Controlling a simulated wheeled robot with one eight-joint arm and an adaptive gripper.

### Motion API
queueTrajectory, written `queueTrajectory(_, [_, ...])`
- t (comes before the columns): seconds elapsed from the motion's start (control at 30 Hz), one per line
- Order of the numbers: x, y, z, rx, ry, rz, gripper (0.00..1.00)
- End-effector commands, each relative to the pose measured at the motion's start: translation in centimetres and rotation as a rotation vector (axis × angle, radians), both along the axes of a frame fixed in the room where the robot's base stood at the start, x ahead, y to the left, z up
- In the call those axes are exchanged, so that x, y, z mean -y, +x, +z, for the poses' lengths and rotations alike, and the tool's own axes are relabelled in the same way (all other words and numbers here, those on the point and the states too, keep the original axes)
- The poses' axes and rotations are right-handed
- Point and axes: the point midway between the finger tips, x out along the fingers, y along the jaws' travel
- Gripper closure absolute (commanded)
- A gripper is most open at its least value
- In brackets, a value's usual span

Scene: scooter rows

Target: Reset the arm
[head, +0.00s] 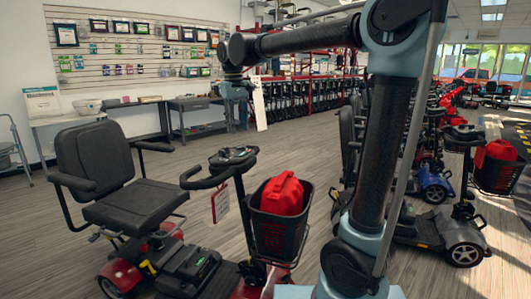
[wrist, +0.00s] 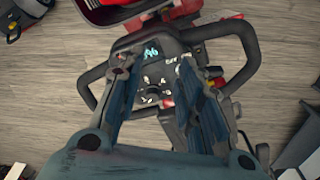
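My gripper (wrist: 163,100) is open, with its two blue fingers spread apart and nothing between them in the wrist view. In the head view my gripper (head: 236,122) hangs fingers-down at the end of my raised, bent arm. It is above the handlebar console (head: 233,157) of the nearest scooter. In the wrist view the console (wrist: 155,75), with a small lit display, lies beneath and beyond the fingers. The fingers hide parts of the handlebar, and I see no clear contact.
The red scooter (head: 185,265) has a black seat (head: 120,190) and a front basket (head: 278,233) holding a red bag (head: 283,194). More scooters (head: 464,235) stand at right. A table (head: 66,119) and pegboard wall are behind. Wood floor (head: 35,240) is clear at left.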

Motion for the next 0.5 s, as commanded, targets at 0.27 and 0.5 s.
queueTrajectory(0.27, [11.1,-2.5,-3.3,0.022,0.033,-0.133,0.67])
queueTrajectory(0.5, [18.9,-6.1,-7.3,0.043,0.058,-0.243,0.67])
